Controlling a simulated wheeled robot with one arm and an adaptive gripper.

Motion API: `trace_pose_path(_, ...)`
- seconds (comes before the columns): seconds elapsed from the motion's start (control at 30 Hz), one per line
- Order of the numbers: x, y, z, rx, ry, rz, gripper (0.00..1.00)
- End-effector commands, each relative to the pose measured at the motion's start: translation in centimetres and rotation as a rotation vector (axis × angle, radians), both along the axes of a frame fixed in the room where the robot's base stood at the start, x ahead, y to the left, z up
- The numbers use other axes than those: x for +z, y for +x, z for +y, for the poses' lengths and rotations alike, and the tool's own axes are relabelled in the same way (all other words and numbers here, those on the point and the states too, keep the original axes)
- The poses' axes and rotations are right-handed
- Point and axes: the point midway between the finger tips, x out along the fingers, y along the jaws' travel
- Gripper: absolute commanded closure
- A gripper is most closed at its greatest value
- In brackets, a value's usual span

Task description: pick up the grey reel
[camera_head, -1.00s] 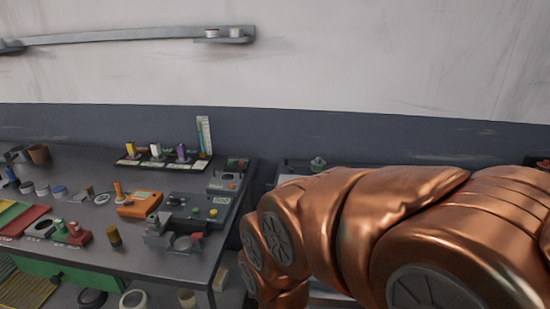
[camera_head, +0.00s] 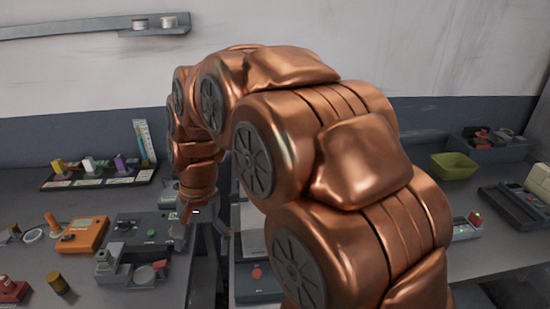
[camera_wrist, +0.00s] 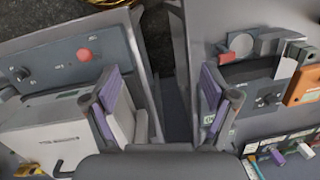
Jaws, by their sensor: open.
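A round grey disc (camera_head: 148,273) sits beside a red piece on a small dark device at the left table's front right. It also shows in the wrist view (camera_wrist: 241,44), up and right of my gripper. I cannot tell whether this is the grey reel or part of the device. My gripper (camera_wrist: 163,100) is open and empty, its purple-padded fingers apart over the dark gap between two benches.
An orange device (camera_head: 82,236) stands left of the disc. A rack with coloured pieces (camera_head: 100,172) lies behind. Two pale round pieces (camera_head: 153,23) sit on a wall shelf. A panel with a red button (camera_wrist: 85,54) is left in the wrist view. A green bowl (camera_head: 454,166) stands far right.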

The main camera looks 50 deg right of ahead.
Motion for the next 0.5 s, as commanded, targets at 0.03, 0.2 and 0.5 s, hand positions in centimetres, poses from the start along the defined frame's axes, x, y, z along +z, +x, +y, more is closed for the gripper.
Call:
trace_pose_path(0.03,0.7,1.7,-1.2,-0.08,0.008,-0.005,0.15)
trace_pose_path(0.2,2.0,6.7,-5.1,-0.351,0.037,-0.013,0.15)
trace_pose_path(0.5,2.9,13.4,-13.8,-0.807,0.096,-0.021,0.15)
